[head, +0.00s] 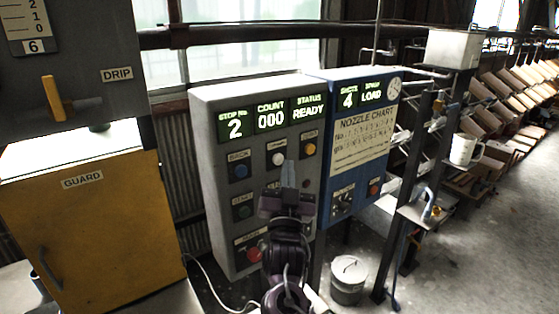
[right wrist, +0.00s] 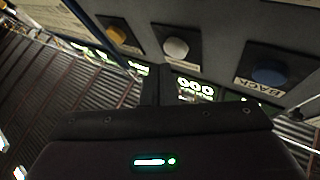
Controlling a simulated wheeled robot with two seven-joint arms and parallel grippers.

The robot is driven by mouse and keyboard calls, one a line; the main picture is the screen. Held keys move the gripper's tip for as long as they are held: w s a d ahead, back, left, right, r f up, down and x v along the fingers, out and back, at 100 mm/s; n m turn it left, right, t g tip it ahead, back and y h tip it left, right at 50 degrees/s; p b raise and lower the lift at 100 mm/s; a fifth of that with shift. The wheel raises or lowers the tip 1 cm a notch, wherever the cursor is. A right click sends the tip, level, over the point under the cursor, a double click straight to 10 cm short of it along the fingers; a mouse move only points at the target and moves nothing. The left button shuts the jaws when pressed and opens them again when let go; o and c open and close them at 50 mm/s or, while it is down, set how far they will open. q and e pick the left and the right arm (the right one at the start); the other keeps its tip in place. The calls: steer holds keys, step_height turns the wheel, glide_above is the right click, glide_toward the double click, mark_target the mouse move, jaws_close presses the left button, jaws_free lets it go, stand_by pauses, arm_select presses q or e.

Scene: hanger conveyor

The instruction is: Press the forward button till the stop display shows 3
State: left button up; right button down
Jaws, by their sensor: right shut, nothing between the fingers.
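The grey control panel (head: 215,150) stands in the middle of the head view. Its stop display (head: 234,125) shows 2. Below the displays are a blue button marked BACK (head: 240,171), a white button (head: 278,159) and an orange button (head: 310,149). The labels of the white and orange ones are too small to read. My right gripper (head: 288,172) is shut and empty, its tips just below and right of the white button in the head view. In the right wrist view the fingers (right wrist: 152,85) point toward the panel below the white button (right wrist: 175,49); contact cannot be told.
A red button (head: 254,254) sits low on the panel. The blue nozzle chart panel (head: 361,135) adjoins at right.

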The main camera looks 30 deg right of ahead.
steer(key=shift+w, duration=0.2)
stand_by(0.5)
steer(key=shift+w, duration=0.25)
